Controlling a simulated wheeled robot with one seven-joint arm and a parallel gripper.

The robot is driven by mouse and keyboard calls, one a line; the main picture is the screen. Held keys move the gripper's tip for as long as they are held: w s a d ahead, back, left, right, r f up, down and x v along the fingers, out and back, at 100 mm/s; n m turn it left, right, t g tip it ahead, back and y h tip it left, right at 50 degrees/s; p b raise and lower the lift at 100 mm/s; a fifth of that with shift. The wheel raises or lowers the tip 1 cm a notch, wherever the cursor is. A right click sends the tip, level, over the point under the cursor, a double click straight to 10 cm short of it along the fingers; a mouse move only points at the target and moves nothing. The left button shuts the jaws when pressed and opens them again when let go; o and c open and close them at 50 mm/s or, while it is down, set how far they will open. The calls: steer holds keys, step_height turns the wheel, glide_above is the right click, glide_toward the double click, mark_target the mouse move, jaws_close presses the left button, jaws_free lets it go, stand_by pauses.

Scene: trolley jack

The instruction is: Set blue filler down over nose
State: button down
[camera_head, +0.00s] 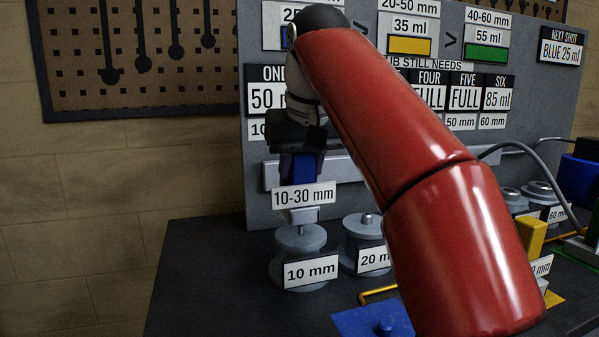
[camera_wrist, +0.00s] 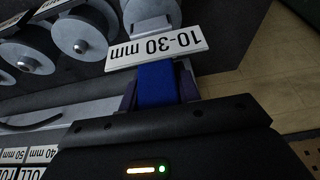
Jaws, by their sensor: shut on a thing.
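The blue filler (camera_head: 304,169) is gripped in my gripper (camera_head: 303,160), upright, with its "10-30 mm" tag (camera_head: 304,196) facing out. It also shows in the wrist view (camera_wrist: 157,84), between the two dark fingers. The grey round unit labelled "10 mm" (camera_head: 299,238) stands right below the filler, with a thin nose (camera_head: 300,229) on top. The filler's pale lower end (camera_head: 302,215) is over this nose and looks lined up with it. I cannot tell whether they touch. In the wrist view the tag hides much of that junction.
A similar "20 mm" unit (camera_head: 364,232) stands close on the right. A blue plate (camera_head: 372,321) and a yellow handle (camera_head: 377,292) lie in front. The grey board (camera_head: 252,180) rises behind, reading "NEXT SHOT BLUE 25 ml". The bench's left end (camera_head: 200,270) is clear.

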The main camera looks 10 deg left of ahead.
mark_target(305, 163)
steer(key=shift+f+b, duration=1)
steer(key=shift+f, duration=0.35)
steer(key=c, duration=0.9)
jaws_free()
steer(key=shift+f, duration=0.15)
steer(key=p+v, duration=0.4)
steer(key=v, duration=0.4)
steer(key=shift+w, duration=0.1)
